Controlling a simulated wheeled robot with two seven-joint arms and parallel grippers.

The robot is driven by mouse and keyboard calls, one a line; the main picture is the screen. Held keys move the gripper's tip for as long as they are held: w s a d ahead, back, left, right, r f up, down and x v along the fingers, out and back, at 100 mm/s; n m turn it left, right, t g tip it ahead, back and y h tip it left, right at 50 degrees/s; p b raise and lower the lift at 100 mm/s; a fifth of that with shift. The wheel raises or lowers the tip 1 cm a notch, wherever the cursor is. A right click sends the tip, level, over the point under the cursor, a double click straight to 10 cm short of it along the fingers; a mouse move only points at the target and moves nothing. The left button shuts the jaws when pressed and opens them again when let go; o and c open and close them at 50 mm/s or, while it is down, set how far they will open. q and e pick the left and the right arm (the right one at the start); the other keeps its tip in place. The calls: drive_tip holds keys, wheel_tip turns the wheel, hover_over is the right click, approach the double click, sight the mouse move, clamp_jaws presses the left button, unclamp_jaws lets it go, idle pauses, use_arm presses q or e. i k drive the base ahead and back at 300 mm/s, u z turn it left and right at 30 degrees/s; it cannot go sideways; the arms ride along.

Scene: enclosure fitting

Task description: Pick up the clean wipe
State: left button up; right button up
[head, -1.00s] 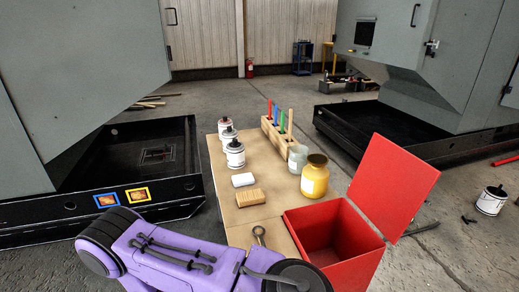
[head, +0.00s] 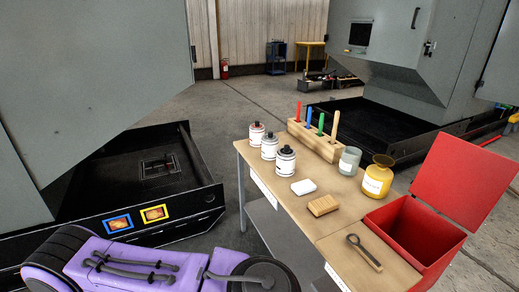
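A small white folded block (head: 303,187), which looks like the clean wipe, lies on the wooden table (head: 262,160), in front of the white cans and beside a tan wooden block (head: 322,205). Nothing touches it from above. A purple arm of mine comes in along the bottom left, below and left of the table. Its gripper fingers do not show, and my other gripper is out of the picture.
Three white cans (head: 286,162) stand behind the wipe. A wooden rack (head: 315,143) with coloured sticks, a glass jar (head: 349,161) and a yellow jar (head: 378,178) stand farther back and right. An open red bin (head: 412,232) and a ring-ended tool (head: 364,251) are at right.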

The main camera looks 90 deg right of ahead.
sight(306, 186)
drive_tip(key=z, duration=1.85)
drive_tip(key=i, duration=2.75)
drive_tip(key=z, duration=3.15)
